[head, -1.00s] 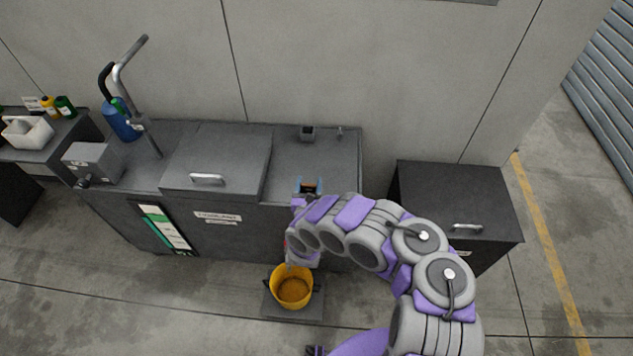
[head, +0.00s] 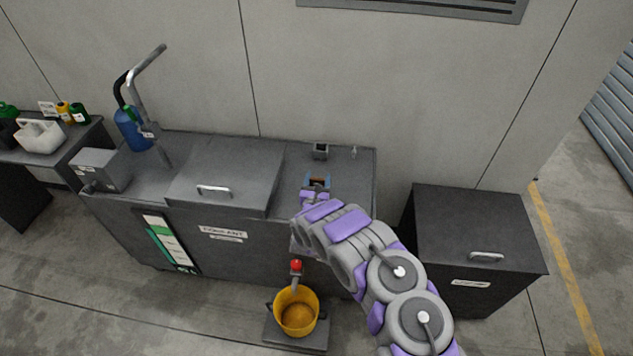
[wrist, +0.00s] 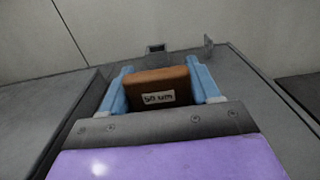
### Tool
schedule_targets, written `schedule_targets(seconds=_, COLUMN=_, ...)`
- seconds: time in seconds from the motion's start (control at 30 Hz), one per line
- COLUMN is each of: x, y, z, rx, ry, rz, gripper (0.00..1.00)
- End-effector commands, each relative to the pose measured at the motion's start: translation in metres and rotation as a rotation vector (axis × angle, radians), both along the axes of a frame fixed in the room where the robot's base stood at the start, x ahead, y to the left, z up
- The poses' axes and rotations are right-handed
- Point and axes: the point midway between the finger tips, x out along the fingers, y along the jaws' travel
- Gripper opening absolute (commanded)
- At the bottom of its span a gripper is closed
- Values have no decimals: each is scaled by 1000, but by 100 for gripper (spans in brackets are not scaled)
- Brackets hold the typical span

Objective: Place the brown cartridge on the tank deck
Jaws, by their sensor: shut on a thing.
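The brown cartridge (wrist: 158,87) is between the two blue fingers of my gripper (wrist: 161,90) in the wrist view. Its label reads what looks like "50 um". In the head view my gripper (head: 317,182) is over the right part of the dark grey tank deck (head: 345,195), shut on the cartridge, of which only a little brown shows. I cannot tell whether the cartridge touches the deck. The deck lies right of the raised lid (head: 228,170) with a handle.
A small square socket (head: 320,151) and a thin peg (head: 354,153) stand at the back of the deck. A yellow bucket (head: 297,312) sits on the floor below a red-topped tap (head: 296,267). A dark cabinet (head: 475,235) stands to the right. The deck around my gripper is clear.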

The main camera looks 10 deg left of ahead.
Motion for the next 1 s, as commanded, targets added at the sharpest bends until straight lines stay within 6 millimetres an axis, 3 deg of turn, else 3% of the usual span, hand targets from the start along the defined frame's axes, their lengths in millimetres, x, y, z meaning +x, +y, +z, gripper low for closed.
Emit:
schedule_targets(seconds=0.1, x=21, y=4, z=-4, rx=3, ry=-2, rz=-1, gripper=20)
schedule_targets(seconds=0.3, x=39, y=9, z=-5, rx=3, ry=-1, rz=0, gripper=20)
schedule_targets(seconds=0.5, x=47, y=10, z=-5, rx=0, ry=0, rz=0, gripper=20)
schedule_targets(seconds=0.73, x=47, y=10, z=-38, rx=1, ry=-1, rz=0, gripper=20)
schedule_targets(seconds=1.0, x=47, y=9, z=-38, rx=0, ry=-2, rz=0, gripper=20)
